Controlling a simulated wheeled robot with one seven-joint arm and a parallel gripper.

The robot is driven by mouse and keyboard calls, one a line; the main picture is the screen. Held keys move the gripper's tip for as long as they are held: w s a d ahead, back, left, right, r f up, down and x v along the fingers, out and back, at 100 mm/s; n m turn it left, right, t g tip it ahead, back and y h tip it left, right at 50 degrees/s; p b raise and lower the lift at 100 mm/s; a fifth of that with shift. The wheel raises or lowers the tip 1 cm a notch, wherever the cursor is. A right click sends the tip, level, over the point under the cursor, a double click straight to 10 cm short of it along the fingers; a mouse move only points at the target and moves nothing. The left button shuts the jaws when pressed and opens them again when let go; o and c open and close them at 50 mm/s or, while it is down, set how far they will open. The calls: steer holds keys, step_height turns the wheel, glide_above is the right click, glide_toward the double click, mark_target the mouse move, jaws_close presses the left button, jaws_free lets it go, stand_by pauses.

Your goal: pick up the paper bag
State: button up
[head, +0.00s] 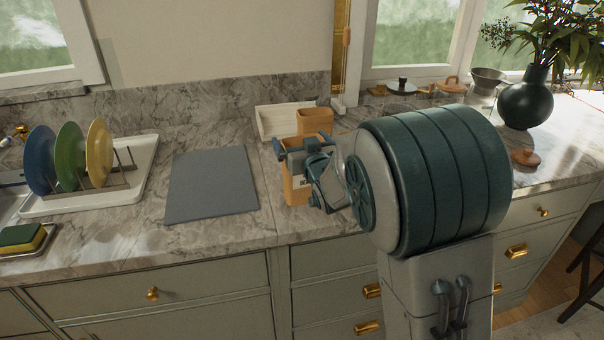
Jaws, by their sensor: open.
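The paper bag (296,192) is tan-brown and stands upright near the front edge of the marble counter, with part of a dark-lettered label showing. My gripper (301,147) is open at the upper part of the bag, coming from the right. Its fingers and wrist hide the bag's top and right side. I cannot tell whether the fingers touch the bag or lie on either side of it.
A tan block-like container (315,121) and a white wooden box (278,122) stand close behind. A grey mat (212,185) lies to the left, beside a white tray (140,165) with a plate rack. A dark vase (527,103) stands far right.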

steer(key=c, duration=1.5)
steer(key=shift+r, duration=0.15)
